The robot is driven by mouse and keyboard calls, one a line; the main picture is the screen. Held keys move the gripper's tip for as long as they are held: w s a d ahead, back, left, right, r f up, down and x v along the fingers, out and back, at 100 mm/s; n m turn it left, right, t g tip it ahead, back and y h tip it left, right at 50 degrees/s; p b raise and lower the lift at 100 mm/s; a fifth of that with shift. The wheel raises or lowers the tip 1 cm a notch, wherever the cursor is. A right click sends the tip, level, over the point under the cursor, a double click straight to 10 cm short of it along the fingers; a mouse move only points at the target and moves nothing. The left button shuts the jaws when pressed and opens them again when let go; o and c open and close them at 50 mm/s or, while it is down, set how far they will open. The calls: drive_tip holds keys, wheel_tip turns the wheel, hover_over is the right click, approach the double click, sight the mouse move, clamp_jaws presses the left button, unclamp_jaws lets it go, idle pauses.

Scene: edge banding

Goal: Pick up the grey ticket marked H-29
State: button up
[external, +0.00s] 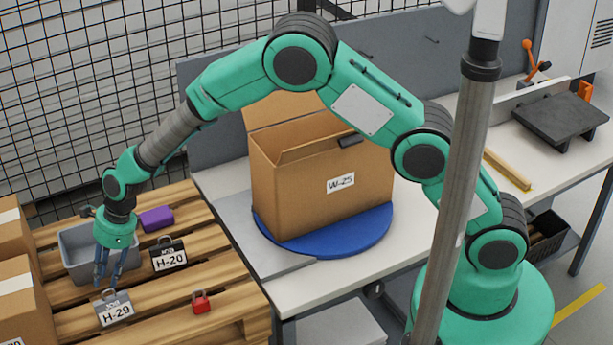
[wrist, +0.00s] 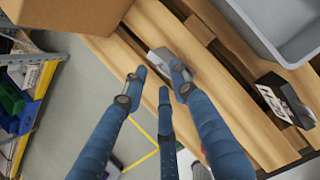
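The grey ticket marked H-29 (external: 114,309) stands on the wooden pallet near its front left, with its white label facing the external camera. In the wrist view, a grey piece that looks like its top (wrist: 158,57) shows just beyond the fingertips, partly covered by a finger. My gripper (external: 106,282) points down just behind and above the ticket. Its blue fingers (wrist: 160,80) are spread apart with nothing between them. I cannot tell whether a finger touches the ticket.
A black ticket marked H-20 (external: 169,256), a red padlock-like item (external: 201,301) and a purple block (external: 157,219) are on the pallet (external: 240,302). A grey tote (external: 75,262) stands close behind my gripper. Cardboard boxes (external: 18,300) stand at the left. A large box (external: 300,195) sits on a blue turntable.

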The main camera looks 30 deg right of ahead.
sight(118, 299)
drive_tip(key=shift+f, duration=0.1)
drive_tip(key=shift+x, duration=2.5)
drive_tip(key=shift+s, duration=0.2)
clamp_jaws()
